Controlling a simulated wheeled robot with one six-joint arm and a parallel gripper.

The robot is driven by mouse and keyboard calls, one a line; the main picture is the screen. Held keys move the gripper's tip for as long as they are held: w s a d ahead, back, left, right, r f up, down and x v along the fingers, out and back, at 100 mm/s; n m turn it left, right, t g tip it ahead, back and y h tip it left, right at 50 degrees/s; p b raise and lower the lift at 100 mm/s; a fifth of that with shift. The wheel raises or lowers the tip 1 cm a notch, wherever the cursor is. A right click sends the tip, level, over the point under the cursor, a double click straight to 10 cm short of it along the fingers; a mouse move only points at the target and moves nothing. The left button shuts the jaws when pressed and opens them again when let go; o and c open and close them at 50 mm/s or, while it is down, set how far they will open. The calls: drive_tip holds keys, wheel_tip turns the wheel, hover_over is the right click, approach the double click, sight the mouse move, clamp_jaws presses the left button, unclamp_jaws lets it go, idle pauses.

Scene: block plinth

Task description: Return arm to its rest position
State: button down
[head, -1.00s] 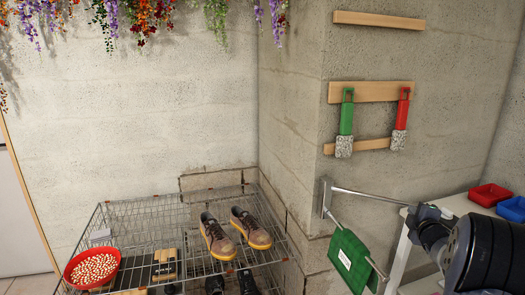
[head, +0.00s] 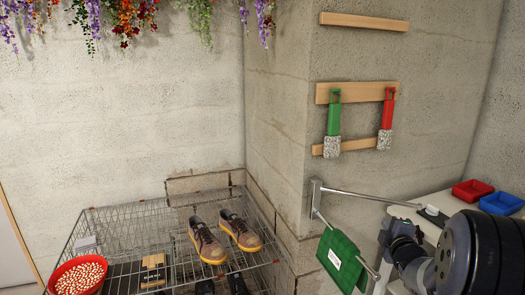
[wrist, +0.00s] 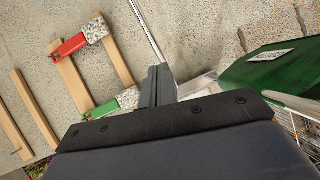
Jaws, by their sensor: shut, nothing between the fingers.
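My arm comes in at the lower right of the head view, beside the wall and over the white table (head: 440,203). My gripper's fingers (wrist: 157,87) show in the wrist view, shut together with nothing between them. Behind them are the concrete wall, the red-handled brush (wrist: 69,47) and the green-handled brush (wrist: 105,108). In the head view the green brush (head: 333,120) and the red brush (head: 386,118) hang from a wooden rail.
A green cloth (head: 342,262) hangs from a metal wall bar (head: 365,196) close to my arm. A red bin (head: 472,190) and blue bin (head: 501,203) stand on the table. A wire rack (head: 125,222) holds shoes (head: 239,230) and a red bowl (head: 77,276).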

drive_tip(key=s+a+r+b, duration=0.2)
drive_tip(key=s+a, duration=0.3)
drive_tip(key=s, duration=0.7)
drive_tip(key=shift+s+a, duration=0.2)
drive_tip(key=shift+s, duration=0.1)
drive_tip(key=shift+a, duration=0.1)
